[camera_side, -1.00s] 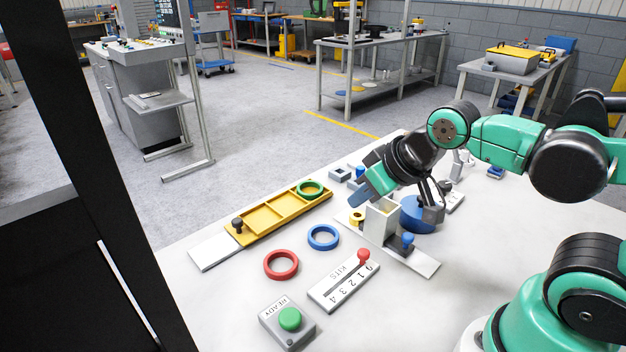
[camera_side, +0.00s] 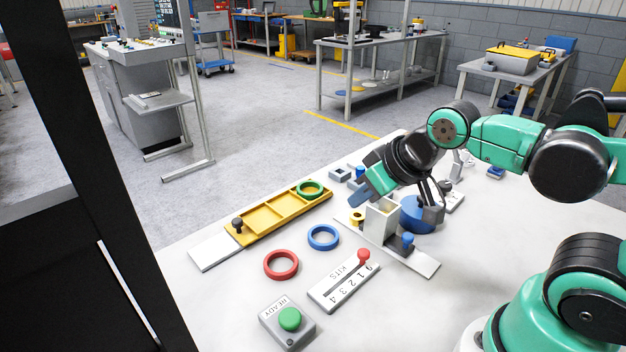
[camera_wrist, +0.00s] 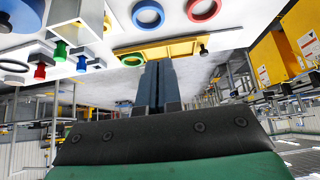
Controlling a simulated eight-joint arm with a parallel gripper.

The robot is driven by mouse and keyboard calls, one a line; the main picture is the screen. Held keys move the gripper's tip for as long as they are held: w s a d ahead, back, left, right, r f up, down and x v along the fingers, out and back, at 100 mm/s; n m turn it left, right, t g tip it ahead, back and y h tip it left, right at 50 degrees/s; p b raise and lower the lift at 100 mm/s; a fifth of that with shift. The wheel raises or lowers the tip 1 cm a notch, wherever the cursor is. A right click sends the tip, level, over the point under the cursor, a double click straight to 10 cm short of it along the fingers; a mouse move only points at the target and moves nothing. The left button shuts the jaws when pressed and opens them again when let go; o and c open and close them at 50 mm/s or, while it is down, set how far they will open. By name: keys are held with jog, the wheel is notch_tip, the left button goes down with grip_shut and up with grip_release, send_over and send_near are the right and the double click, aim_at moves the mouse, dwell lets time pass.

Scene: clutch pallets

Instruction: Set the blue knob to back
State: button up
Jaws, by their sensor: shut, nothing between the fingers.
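A wide blue round body (camera_side: 413,216) stands on the table below my wrist, partly hidden by grey parts in front. A smaller blue knob (camera_side: 407,239) stands on a dark base on a pale plate (camera_side: 424,265). I cannot tell which of the two the task means, nor the setting of either. My gripper (camera_side: 357,200) is above and to the left of both, apart from them, tilted down to the left near a grey box-like post (camera_side: 382,222). In the wrist view my gripper's fingers (camera_wrist: 157,65) are together and empty.
A yellow tray (camera_side: 265,217) holds a green ring (camera_side: 310,189). Blue (camera_side: 323,237) and red (camera_side: 281,264) rings lie in front. A KITS slider with a red knob (camera_side: 362,256) and a green READY button (camera_side: 290,318) are nearer. Small coloured pegs (camera_wrist: 60,50) show in the wrist view.

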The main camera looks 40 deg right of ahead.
aim_at(408, 235)
jog(key=o, duration=0.3)
jog(key=shift+d, duration=0.1)
jog(key=shift+o, duration=1.1)
jog(key=s+d+f+m+g, duration=0.1)
jog(key=d+m+g, duration=0.1)
jog(key=d, duration=0.1)
jog(key=s+d+f+m+g, duration=0.1)
jog(key=d+f+m+g, duration=0.1)
jog(key=d+m, duration=0.1)
jog(key=s+d+f+m+g, duration=0.1)
jog(key=d+m+g, duration=0.1)
jog(key=d+m, duration=0.1)
jog(key=shift+d+f+g, duration=0.1)
jog(key=shift+f+g, duration=0.2)
jog(key=shift+f, duration=0.05)
jog(key=shift+s+d+f+m, duration=0.15)
jog(key=shift+s+d+m, duration=0.1)
jog(key=shift+m, duration=0.15)
jog(key=shift+d+f+g, duration=0.1)
jog(key=shift+f+g, duration=0.2)
jog(key=shift+f, duration=2.55)
grip_shut()
